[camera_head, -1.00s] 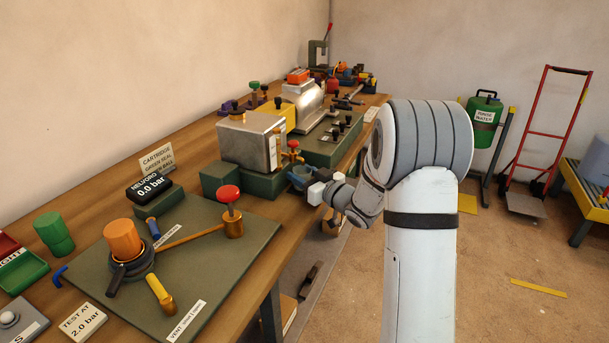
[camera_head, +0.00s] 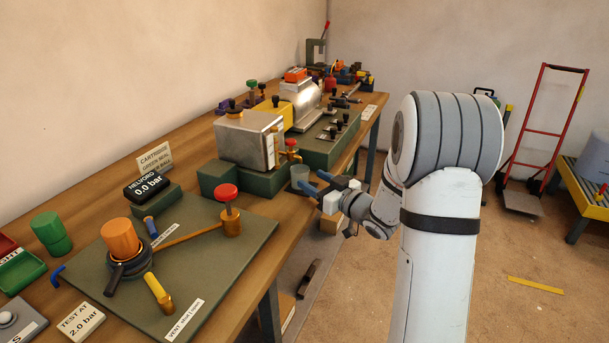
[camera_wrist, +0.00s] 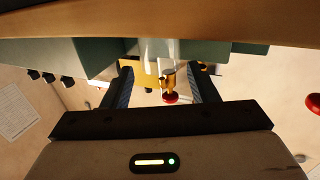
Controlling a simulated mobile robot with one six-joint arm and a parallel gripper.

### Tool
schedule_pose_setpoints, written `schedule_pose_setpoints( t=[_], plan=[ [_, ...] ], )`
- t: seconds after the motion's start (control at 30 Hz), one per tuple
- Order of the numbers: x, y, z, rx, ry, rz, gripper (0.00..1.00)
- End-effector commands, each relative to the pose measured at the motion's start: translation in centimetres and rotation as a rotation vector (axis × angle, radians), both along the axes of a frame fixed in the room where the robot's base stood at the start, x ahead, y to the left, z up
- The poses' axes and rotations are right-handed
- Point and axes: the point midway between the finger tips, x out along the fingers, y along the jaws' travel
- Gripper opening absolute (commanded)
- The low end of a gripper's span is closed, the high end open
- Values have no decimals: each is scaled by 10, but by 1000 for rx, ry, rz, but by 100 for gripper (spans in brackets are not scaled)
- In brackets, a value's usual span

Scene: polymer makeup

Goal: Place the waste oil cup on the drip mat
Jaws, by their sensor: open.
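A small translucent grey cup (camera_head: 299,176), which looks like the waste oil cup, stands upright near the bench's front edge, below the brass tap with the red knob (camera_head: 291,146). My gripper (camera_head: 311,182) is open just to the right of the cup, its blue-dark fingers pointing at it. In the wrist view my gripper (camera_wrist: 162,70) shows two fingers spread apart, with the brass tap and red knob (camera_wrist: 170,97) seen between them. The cup is hard to make out there. I cannot make out a separate drip mat; the cup's base is partly hidden by a finger.
The metal tank (camera_head: 250,139) on a green base stands left of the cup. A green board (camera_head: 215,262) with an orange-capped fitting and red-knobbed valve lies nearer on the bench (camera_head: 268,205). The floor right of the bench is open, with a red hand truck (camera_head: 545,130) behind.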

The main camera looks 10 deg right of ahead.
Motion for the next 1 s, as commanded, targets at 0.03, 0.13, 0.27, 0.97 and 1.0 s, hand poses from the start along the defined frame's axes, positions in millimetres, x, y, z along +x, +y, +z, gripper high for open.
schedule_pose_setpoints(
  t=[0.03, 0.13, 0.27, 0.97, 1.0],
  plan=[
    [-10, -8, 1, 1, 1, -5, 53],
    [-26, -18, 0, 1, 1, -5, 53],
    [-42, -27, 0, 0, 0, -3, 53],
    [-97, -54, 2, -362, 517, -540, 53],
    [-111, -53, 1, -372, 580, -567, 53]
  ],
)
